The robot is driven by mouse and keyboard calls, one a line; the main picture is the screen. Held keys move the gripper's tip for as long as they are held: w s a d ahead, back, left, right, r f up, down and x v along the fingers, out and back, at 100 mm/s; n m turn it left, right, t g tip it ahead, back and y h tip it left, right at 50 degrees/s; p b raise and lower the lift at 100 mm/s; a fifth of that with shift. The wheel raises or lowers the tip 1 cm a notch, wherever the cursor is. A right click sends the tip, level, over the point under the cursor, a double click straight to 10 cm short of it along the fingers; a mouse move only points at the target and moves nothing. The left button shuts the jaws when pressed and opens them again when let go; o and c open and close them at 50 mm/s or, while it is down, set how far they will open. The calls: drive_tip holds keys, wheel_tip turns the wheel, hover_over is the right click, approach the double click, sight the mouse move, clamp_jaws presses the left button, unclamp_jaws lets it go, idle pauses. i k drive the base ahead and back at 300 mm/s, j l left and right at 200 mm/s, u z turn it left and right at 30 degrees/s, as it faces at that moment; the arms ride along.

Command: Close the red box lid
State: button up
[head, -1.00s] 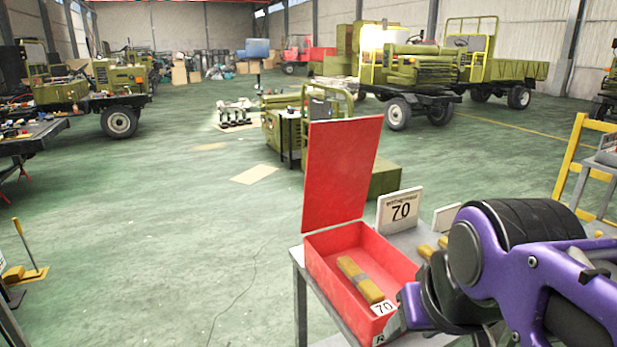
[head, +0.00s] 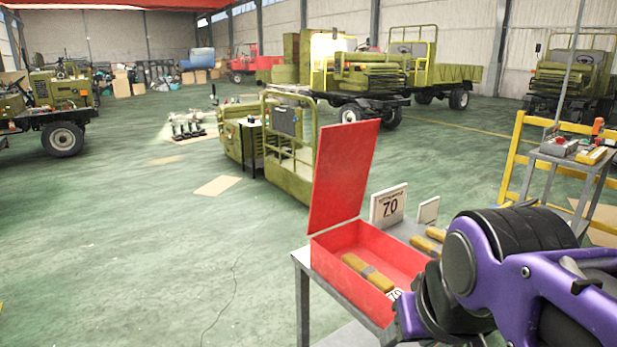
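The red box (head: 333,263) sits on a small grey table (head: 299,259). Its red lid (head: 342,172) stands open, upright and leaning slightly back along the box's left and far side. Inside the box lies a yellow-brown bar with a grey band (head: 368,271) and part of a white label marked 70. My purple and black arm comes in from the lower right, in front of the box's right end. My gripper's fingertips are hidden behind the arm or out of frame, so its opening does not show.
White signs, one marked 70 (head: 388,206), stand behind the box. More yellow-brown bars (head: 428,243) lie on the table beside it. A yellow frame and a grey stand with tools (head: 572,152) are at right. Green machinery (head: 283,145) stands behind; the floor at left is clear.

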sight(345, 153)
drive_tip(key=j+z, duration=0.25)
drive_tip(key=j, duration=0.15)
drive_tip(key=j+z, duration=0.25)
drive_tip(key=j, duration=0.15)
drive_tip(key=i+j+z, duration=0.2)
drive_tip(key=j, duration=0.2)
drive_tip(key=i+j+z, duration=0.1)
drive_tip(key=j+z, duration=0.15)
drive_tip(key=j, duration=0.15)
drive_tip(key=i+j+z, duration=0.2)
drive_tip(key=j, duration=0.2)
drive_tip(key=j+z, duration=0.2)
drive_tip(key=j, duration=0.15)
drive_tip(key=i+j+z, duration=0.15)
drive_tip(key=j, duration=0.2)
drive_tip(key=i+j+z, duration=0.15)
drive_tip(key=j, duration=0.2)
drive_tip(key=j+z, duration=0.1)
drive_tip(key=j, duration=0.25)
drive_tip(key=i+j+z, duration=0.15)
drive_tip(key=j, duration=0.2)
drive_tip(key=k+j+u, duration=0.2)
drive_tip(key=j, duration=0.15)
drive_tip(key=j+u, duration=0.2)
drive_tip(key=j, duration=0.15)
drive_tip(key=i+l+z, duration=0.2)
drive_tip(key=l+z, duration=0.15)
drive_tip(key=l, duration=0.2)
